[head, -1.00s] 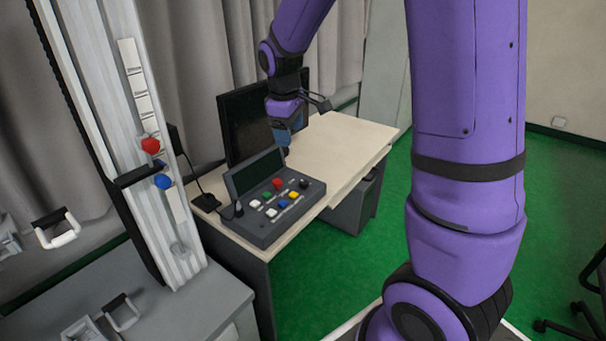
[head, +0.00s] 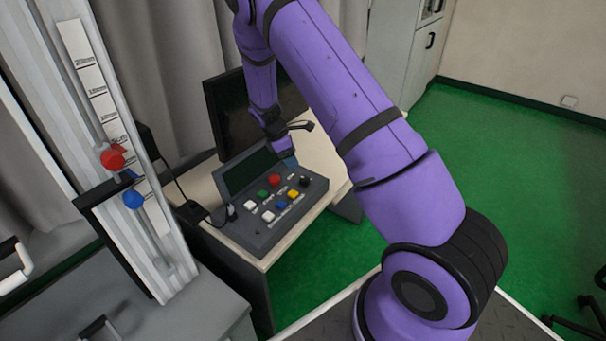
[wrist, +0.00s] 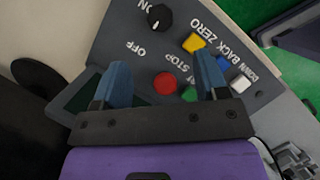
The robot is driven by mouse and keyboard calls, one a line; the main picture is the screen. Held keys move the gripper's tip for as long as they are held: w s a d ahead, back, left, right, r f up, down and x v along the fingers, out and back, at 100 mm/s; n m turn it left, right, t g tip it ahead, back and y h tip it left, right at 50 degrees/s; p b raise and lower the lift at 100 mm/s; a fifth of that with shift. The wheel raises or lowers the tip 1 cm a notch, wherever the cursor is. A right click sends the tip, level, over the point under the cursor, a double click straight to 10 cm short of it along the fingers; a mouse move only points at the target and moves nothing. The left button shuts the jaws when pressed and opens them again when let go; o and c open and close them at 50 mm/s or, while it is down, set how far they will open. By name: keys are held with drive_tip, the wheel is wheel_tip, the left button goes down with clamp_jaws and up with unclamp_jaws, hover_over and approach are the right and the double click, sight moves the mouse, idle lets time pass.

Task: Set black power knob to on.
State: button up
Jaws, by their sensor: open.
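The black power knob (wrist: 159,16) sits on the grey control panel (wrist: 120,38) in the wrist view, between the printed words ON and OFF. In the head view the knob (head: 305,182) is at the panel's right end. My gripper (wrist: 160,75) is open and empty, with blue fingers above the panel. The knob lies beyond the fingertips, and the red button (wrist: 165,84) shows between the fingers.
Yellow (wrist: 194,43), blue (wrist: 223,63) and white (wrist: 241,83) buttons are near the knob. A tilted screen (head: 245,172) and a dark monitor (head: 228,112) stand behind the panel. The drop tower (head: 120,150) stands at left. The desk right of the panel is clear.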

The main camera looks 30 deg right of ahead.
sight(304, 178)
drive_tip(key=x, duration=1)
drive_tip(key=shift+f, duration=0.25)
drive_tip(key=c, duration=0.9)
